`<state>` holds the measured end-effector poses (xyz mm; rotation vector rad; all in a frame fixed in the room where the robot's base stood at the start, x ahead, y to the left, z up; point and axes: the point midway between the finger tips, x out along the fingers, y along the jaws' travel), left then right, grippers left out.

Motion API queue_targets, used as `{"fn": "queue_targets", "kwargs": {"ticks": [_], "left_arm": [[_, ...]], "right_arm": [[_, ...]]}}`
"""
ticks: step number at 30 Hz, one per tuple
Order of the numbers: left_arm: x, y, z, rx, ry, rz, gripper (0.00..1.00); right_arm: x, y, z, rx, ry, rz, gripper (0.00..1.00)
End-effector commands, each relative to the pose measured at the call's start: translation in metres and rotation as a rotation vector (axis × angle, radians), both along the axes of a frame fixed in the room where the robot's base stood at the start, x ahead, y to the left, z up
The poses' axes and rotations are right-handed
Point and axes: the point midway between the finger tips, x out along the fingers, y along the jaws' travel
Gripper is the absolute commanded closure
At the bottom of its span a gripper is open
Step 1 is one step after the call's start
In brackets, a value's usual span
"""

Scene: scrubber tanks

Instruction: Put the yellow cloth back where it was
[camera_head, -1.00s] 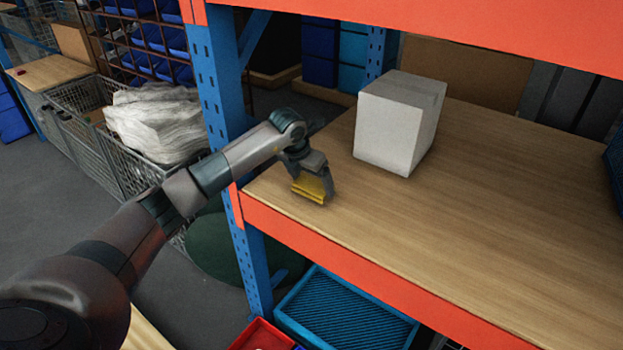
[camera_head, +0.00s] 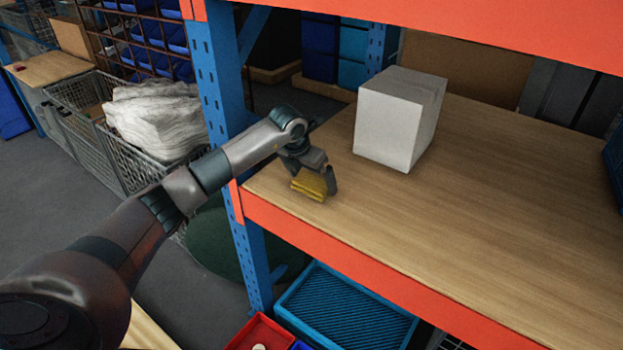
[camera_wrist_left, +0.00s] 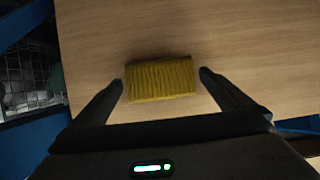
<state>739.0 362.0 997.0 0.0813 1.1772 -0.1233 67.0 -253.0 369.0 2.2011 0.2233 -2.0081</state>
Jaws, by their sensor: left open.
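The yellow cloth (camera_head: 309,185) is a small folded, ribbed block. It lies on the wooden shelf near its front left corner, and also shows in the left wrist view (camera_wrist_left: 161,80). My left gripper (camera_head: 316,186) is open around the cloth. In the left wrist view its fingers (camera_wrist_left: 161,78) stand on either side of the cloth with a gap at each side. My right gripper is in neither view.
A white box (camera_head: 396,122) stands on the shelf (camera_head: 470,220) behind and right of the cloth. A blue upright post (camera_head: 212,85) stands left of it. An orange beam (camera_head: 380,275) edges the shelf. Blue and red crates sit below.

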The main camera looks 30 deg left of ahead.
Motion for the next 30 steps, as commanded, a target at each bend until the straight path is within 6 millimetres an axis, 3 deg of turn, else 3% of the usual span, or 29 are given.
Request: {"fn": "queue_targets", "kwargs": {"ticks": [19, 30], "left_arm": [[-0.037, 0.006, 0.092, 0.001, -0.005, -0.001, 0.00], [-0.045, 0.007, 0.109, 0.001, -0.002, 0.000, 0.00]], "right_arm": [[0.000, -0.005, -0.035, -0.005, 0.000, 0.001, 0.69], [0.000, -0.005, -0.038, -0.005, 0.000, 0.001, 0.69]]}}
